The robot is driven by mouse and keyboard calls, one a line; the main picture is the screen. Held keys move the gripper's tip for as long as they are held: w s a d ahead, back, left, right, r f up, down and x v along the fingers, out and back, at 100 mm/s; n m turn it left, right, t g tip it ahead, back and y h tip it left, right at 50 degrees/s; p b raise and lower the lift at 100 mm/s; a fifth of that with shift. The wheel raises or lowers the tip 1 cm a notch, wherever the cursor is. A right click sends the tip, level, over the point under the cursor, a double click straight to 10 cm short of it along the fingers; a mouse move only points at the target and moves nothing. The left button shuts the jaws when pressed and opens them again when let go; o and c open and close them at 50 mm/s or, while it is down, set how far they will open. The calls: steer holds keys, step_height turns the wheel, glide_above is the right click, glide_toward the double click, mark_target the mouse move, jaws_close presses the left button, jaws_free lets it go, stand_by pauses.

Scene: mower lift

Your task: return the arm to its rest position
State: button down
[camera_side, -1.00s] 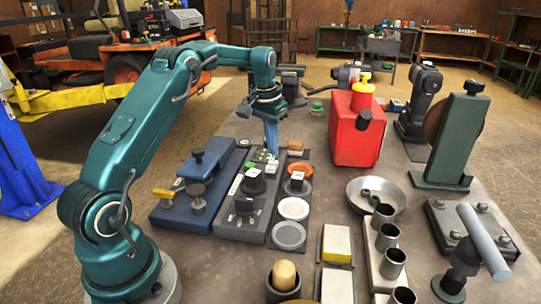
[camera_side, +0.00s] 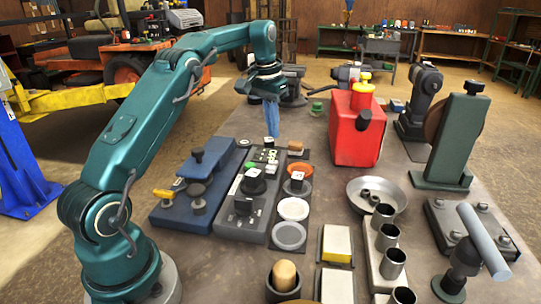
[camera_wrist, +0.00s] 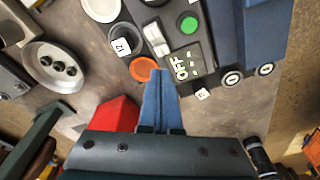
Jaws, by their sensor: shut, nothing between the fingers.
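My gripper (camera_side: 272,134) hangs with its blue fingers pointing down, above the far end of the dark control panel (camera_side: 235,222). In the wrist view, the fingers of my gripper (camera_wrist: 156,74) are together and nothing shows between them. A gap shows between the fingertips and the panel in the side view. My arm is raised and bent over the bench.
A red can (camera_side: 356,128) with a yellow cap stands right of my gripper. The blue fixture (camera_side: 182,213) lies left of the panel. Small dishes, including an orange one (camera_side: 297,169), line its right side. A steel bowl (camera_side: 377,190) stands farther right. Air above the panel is clear.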

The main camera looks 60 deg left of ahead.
steer(key=s+d+r+m+t, duration=0.1)
steer(key=s+d+r, duration=0.3)
steer(key=d+r, duration=0.25)
steer(key=s+d+r+m+t, duration=0.2)
steer(key=s+d+r, duration=0.2)
steer(key=d+r, duration=0.25)
steer(key=s+d+f, duration=0.3)
steer(key=s+f, duration=0.2)
steer(key=s, duration=0.2)
steer(key=s+d+f, duration=0.3)
steer(key=s+f, duration=0.3)
steer(key=s, duration=0.1)
steer(key=shift+s+d+t, duration=0.15)
steer(key=shift+s+t, duration=0.1)
steer(key=shift+t, duration=0.05)
